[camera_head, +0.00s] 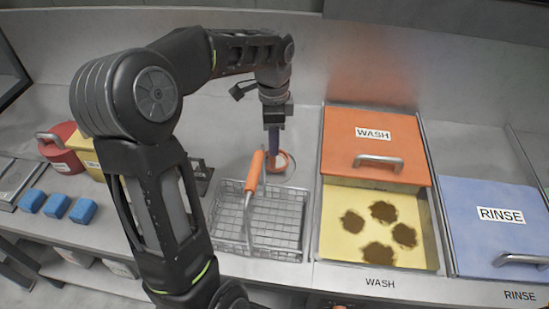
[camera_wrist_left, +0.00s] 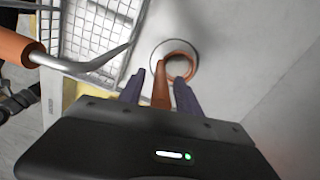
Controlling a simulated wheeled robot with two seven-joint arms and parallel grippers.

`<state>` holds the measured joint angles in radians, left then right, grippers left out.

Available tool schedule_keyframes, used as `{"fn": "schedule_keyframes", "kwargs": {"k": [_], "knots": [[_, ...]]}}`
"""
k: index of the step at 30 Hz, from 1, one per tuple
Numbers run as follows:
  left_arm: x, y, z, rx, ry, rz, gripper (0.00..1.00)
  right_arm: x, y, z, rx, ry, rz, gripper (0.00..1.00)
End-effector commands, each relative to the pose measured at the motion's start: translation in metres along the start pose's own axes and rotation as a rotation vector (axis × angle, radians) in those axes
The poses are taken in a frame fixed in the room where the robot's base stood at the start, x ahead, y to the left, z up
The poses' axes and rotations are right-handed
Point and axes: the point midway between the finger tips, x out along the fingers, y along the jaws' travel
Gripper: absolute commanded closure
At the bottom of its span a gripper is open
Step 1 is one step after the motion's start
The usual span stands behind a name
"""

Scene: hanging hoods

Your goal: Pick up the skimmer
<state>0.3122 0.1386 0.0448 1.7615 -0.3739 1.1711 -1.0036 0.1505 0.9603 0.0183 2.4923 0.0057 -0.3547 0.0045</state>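In the left wrist view, an orange handle (camera_wrist_left: 161,88), which I take to be the skimmer's, lies between the two purple fingers of my left gripper (camera_wrist_left: 160,88). Small gaps show beside the handle, so the fingers are open around it. An orange ring (camera_wrist_left: 180,54) shows just beyond, over a round grey disc. In the head view, my left gripper (camera_head: 273,143) points down at this orange ring (camera_head: 288,165), right of the basket's handle. The fingers hide part of the skimmer, and its lower end is unclear. My right gripper is not in view.
A wire basket (camera_head: 262,225) with a long orange handle (camera_head: 255,170) stands close in front. The orange WASH lid (camera_head: 350,150) and blue RINSE lid (camera_head: 500,235) are to the right. Blue blocks (camera_head: 57,206) and a red pot (camera_head: 62,158) are at the left.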

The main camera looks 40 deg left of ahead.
Motion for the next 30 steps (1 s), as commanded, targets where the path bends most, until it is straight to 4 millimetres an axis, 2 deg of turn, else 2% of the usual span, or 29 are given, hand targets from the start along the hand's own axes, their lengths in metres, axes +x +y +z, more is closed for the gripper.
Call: {"fn": "schedule_keyframes", "kwargs": {"k": [2, 14, 30], "knots": [[-0.0001, 0.0000, 0.0000, 0.000, 0.000, 0.000, 0.67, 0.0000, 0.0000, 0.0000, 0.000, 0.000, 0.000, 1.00], [-0.0001, 0.0000, 0.0000, 0.000, 0.000, 0.000, 1.00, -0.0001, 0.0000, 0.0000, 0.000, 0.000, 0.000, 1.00], [0.0000, 0.0001, 0.0000, 0.000, 0.000, 0.000, 1.00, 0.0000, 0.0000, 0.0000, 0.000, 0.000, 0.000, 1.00]]}}
